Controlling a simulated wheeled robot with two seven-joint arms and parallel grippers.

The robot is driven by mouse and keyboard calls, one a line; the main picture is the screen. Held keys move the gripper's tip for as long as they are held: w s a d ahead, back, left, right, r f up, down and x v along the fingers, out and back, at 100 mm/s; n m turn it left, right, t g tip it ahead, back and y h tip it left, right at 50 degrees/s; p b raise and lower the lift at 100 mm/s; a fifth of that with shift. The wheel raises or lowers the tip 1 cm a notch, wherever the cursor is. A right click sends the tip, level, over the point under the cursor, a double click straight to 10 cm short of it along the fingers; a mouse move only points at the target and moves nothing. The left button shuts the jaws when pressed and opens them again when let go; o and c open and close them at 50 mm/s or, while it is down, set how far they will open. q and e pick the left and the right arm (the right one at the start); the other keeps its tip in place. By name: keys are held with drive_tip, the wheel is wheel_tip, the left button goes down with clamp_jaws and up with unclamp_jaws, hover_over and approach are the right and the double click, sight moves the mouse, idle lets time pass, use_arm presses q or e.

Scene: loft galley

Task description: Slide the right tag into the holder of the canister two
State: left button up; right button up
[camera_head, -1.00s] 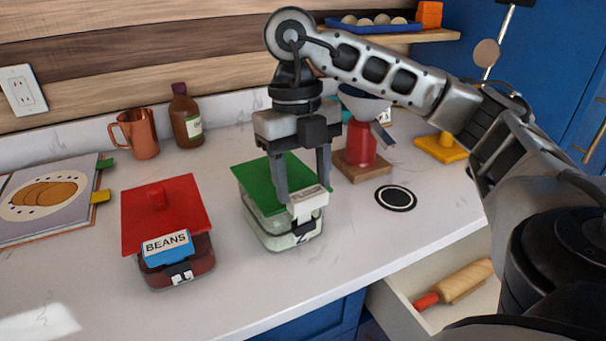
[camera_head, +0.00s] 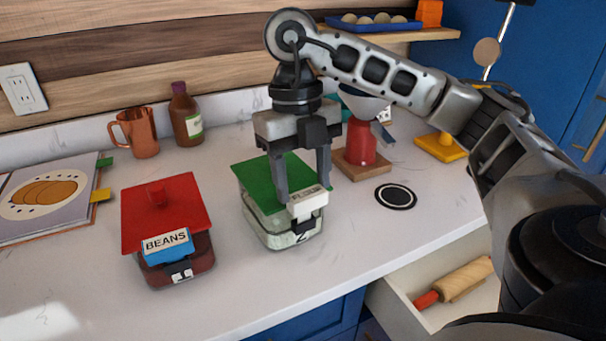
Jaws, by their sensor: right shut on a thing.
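The canister two (camera_head: 262,226) is a clear glass container with a green lid (camera_head: 262,172) and a black holder marked 2 (camera_head: 303,238) on its front. My right gripper (camera_head: 304,197) is shut on a white tag (camera_head: 309,206) with small lettering that seems to read FLOUR. The tag is upright at the canister's front, right above the holder. I cannot tell how far its lower edge sits in the holder. A red-lidded canister (camera_head: 194,266), marked 1, stands to the left with a blue BEANS tag (camera_head: 167,247) at its front. My left gripper is not in view.
A copper mug (camera_head: 135,133), a brown bottle (camera_head: 186,115) and an open cookbook (camera_head: 48,203) are at the back left. A red grinder (camera_head: 361,143) and a black round coaster (camera_head: 396,197) are to the right. An open drawer (camera_head: 403,315) holds a rolling pin (camera_head: 458,281).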

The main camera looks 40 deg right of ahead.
drive_tip(key=shift+f, duration=0.1)
drive_tip(key=o, duration=1.5)
wheel_tip(320, 180, up, 5)
drive_tip(key=p, duration=0.5)
drive_tip(key=shift+f, duration=0.1)
drive_tip(key=shift+r+p, duration=0.45)
drive_tip(key=shift+r, duration=0.7)
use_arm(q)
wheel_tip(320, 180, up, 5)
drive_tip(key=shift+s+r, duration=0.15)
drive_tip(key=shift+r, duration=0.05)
